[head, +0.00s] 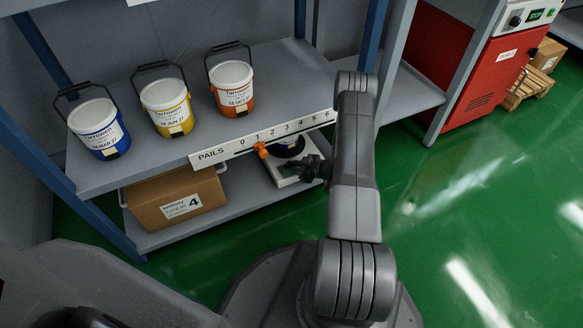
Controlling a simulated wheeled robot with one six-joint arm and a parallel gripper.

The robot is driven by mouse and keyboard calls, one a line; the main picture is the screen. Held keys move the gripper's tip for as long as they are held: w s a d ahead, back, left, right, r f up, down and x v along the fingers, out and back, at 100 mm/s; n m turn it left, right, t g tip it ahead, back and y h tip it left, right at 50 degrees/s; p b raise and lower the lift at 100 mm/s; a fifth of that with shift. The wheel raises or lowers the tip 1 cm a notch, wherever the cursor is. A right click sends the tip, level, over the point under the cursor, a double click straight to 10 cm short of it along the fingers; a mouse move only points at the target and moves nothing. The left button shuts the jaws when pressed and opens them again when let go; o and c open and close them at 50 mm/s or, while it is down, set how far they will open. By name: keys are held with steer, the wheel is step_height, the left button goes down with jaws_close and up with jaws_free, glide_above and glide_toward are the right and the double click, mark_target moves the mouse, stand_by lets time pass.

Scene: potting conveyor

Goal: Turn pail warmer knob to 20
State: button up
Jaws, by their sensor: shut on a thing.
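My gripper (299,167) is small and dark in the head view, reaching in from the right at the lower shelf's front. It is shut at the front of a pale, flat unit (282,180), which looks like the pail warmer. A dark pail (289,147) stands on this unit, partly hidden by the shelf strip above. The jaws appear to be on the warmer's knob, but the knob itself is hidden by the gripper. Its scale and setting cannot be read.
Blue (97,127), yellow (167,106) and orange (232,87) pails stand on the upper shelf. A cardboard box (172,199) sits below. A red cabinet (497,70) stands right; green floor between is clear.

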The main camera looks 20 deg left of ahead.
stand_by(0.4)
steer(key=o, duration=1)
steer(key=shift+p+v, duration=2.25)
steer(key=shift+v, duration=4.65)
steer(key=shift+f, duration=0.1)
steer(key=b+x, duration=0.4)
steer(key=x, duration=1)
steer(key=shift+d, duration=0.1)
